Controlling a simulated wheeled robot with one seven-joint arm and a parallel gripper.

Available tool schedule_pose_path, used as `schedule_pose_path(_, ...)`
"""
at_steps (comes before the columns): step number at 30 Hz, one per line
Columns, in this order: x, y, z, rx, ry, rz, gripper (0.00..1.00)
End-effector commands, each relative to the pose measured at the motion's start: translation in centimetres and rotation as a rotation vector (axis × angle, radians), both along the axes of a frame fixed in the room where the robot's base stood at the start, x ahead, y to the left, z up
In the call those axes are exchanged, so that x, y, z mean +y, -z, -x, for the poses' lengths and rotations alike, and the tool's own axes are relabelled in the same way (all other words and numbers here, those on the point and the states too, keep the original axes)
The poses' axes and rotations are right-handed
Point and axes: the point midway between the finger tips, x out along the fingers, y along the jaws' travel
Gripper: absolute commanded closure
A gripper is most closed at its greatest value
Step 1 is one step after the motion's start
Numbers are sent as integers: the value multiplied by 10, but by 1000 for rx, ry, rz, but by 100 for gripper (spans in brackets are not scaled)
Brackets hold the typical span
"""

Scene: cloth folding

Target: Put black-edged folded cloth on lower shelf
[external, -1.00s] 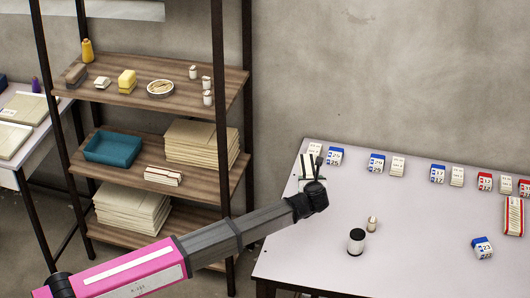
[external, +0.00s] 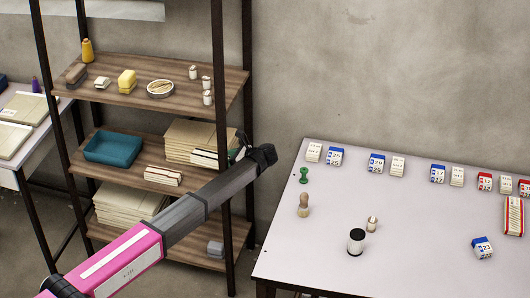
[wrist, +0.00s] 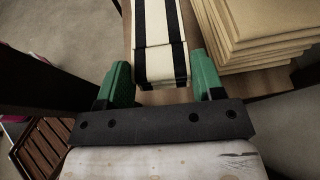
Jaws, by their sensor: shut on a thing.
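The black-edged folded cloth (wrist: 158,62) is cream with black bands along its sides. In the wrist view it lies between the two green fingers of my gripper (wrist: 161,72), which is shut on it. In the external view the cloth (external: 204,158) shows at the right end of the middle board (external: 205,182) of the shelf rack, in front of a tall cream stack. My gripper (external: 240,150) reaches in from the right, partly hidden by the rack post and my arm. I cannot tell whether the cloth rests on the board.
The cream stack (wrist: 250,35) stands close to the right finger. A red-striped cloth (external: 163,175) and a blue tray (external: 113,148) share the middle board. A dark rack post (external: 222,100) stands close to my arm. The bottom board (external: 190,243) holds another stack and a grey block (external: 215,248).

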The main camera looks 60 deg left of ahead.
Motion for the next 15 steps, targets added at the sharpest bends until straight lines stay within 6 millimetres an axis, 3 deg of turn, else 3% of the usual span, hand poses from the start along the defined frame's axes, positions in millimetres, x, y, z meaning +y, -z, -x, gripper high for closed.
schedule_pose_path(1, 10, 4, 5, 0, -28, -1, 68)
schedule_pose_path(6, 25, 10, 16, 0, -82, 0, 68)
schedule_pose_path(11, 27, 14, 18, -1, -89, -1, 68)
schedule_pose_path(15, 26, 30, 18, 1, -88, 0, 68)
